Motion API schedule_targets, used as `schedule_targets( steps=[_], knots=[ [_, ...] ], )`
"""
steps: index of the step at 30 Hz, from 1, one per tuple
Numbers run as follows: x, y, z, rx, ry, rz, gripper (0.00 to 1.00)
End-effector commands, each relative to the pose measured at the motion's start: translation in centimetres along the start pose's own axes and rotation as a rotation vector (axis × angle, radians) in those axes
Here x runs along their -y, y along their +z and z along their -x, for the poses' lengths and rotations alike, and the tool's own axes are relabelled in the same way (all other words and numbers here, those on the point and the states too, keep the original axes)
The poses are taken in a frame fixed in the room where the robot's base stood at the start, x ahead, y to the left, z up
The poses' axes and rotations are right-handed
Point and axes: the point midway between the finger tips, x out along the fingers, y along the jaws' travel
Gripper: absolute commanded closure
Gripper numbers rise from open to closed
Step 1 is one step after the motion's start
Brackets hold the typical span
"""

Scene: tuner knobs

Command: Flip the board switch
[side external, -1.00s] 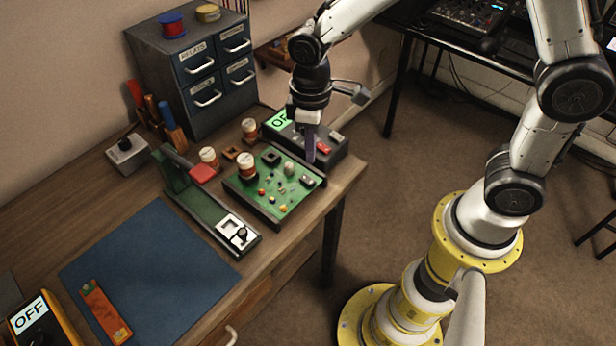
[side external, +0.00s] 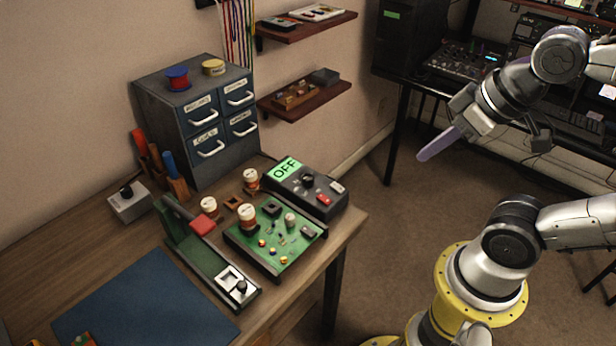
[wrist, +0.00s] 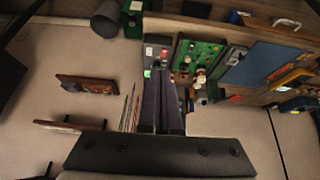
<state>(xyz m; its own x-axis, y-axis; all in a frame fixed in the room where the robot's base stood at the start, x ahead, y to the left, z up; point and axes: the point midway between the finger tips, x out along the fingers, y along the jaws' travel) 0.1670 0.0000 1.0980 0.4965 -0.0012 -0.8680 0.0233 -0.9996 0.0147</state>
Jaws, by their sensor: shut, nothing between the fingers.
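The green circuit board (side external: 270,253) lies in a dark frame near the table's front right edge, with several small components on it. A small dark part (side external: 308,232) sits at its right side; I cannot tell whether it is a switch. Behind the board is a black box (side external: 318,208) with a green display reading OFF (side external: 286,168), a dark knob (side external: 308,180), and a red and a pale button. My gripper (side external: 422,157) has purple fingers, shut and empty, held over the floor to the right of the table. The wrist view shows the box (wrist: 157,40) and board (wrist: 190,52) beyond the fingers.
A green stand (side external: 205,250) with a red pad and white switch plate is left of the board. Several labelled jars, a grey drawer cabinet (side external: 205,125), a small knob box (side external: 130,203) and a blue mat (side external: 145,305) share the table. Wall shelves (side external: 305,97) are behind.

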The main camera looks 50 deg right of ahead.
Motion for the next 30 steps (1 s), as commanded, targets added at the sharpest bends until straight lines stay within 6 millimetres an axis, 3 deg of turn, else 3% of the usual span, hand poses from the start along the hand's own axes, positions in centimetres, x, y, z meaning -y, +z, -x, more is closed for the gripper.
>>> schedule_targets(
  steps=[2, 14, 20, 30],
  knots=[
    [0.0, 0.8, -0.4, 0.029, -0.001, -0.020, 1.00],
    [0.1, 0.5, -0.2, 0.027, -0.001, -0.062, 1.00],
    [0.4, -3.7, 0.4, 0.049, -0.010, -0.138, 1.00],
    [3.1, -10.3, -3.8, 0.215, -0.027, -0.157, 1.00]
  ],
)
